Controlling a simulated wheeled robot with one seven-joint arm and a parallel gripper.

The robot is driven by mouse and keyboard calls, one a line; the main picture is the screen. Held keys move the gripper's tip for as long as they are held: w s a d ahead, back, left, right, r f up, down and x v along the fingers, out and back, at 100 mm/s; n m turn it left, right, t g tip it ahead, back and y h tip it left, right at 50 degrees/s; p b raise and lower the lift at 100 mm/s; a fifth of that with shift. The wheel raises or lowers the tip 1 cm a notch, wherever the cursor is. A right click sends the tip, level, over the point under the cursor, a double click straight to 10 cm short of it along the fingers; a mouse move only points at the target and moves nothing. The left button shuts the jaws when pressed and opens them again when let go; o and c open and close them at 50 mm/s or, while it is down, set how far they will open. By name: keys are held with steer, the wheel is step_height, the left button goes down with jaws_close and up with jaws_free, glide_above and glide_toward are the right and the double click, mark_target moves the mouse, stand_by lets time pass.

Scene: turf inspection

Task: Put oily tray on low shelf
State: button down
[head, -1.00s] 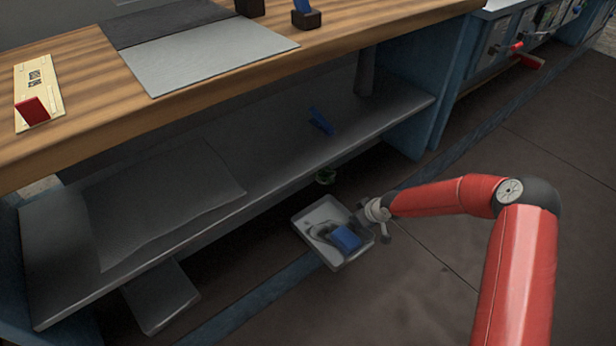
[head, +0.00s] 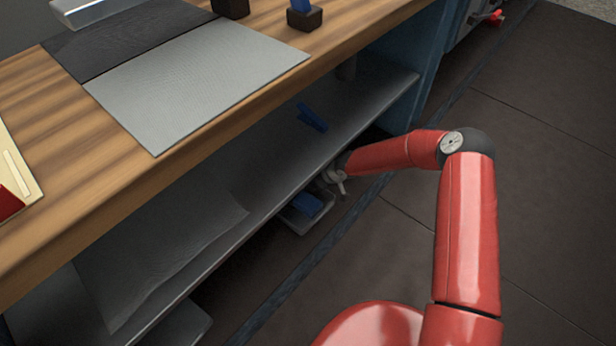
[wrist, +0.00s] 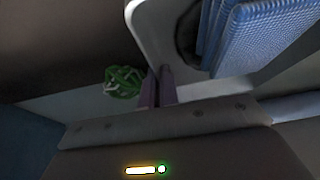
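The oily tray (head: 293,221) is pale grey, with a blue ribbed block (head: 307,204) in it. It is beside and below the front edge of the low shelf (head: 262,212), which hides part of it. In the wrist view the tray's pale wall (wrist: 140,22), a dark stain and the blue block (wrist: 262,38) show close up. My gripper (head: 335,180) is at the tray's far right end. In the wrist view its two fingers (wrist: 157,88) are close together at the tray's rim and appear shut on it. The exact contact is partly hidden.
A blue clip-like item (head: 312,117) lies on the low shelf, and a grey sheet (head: 165,245) covers its left part. The wooden bench top (head: 190,135) overhangs it. A green mesh ball (wrist: 122,82) is near the tray. Floor (head: 545,190) at right is clear.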

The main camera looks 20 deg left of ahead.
steer(key=shift+w+a+f, duration=0.15)
steer(key=shift+a+f, duration=0.05)
steer(key=shift+f, duration=0.5)
steer(key=shift+f+b, duration=0.2)
steer(key=shift+b, duration=0.2)
steer(key=c, duration=1.7)
jaws_free()
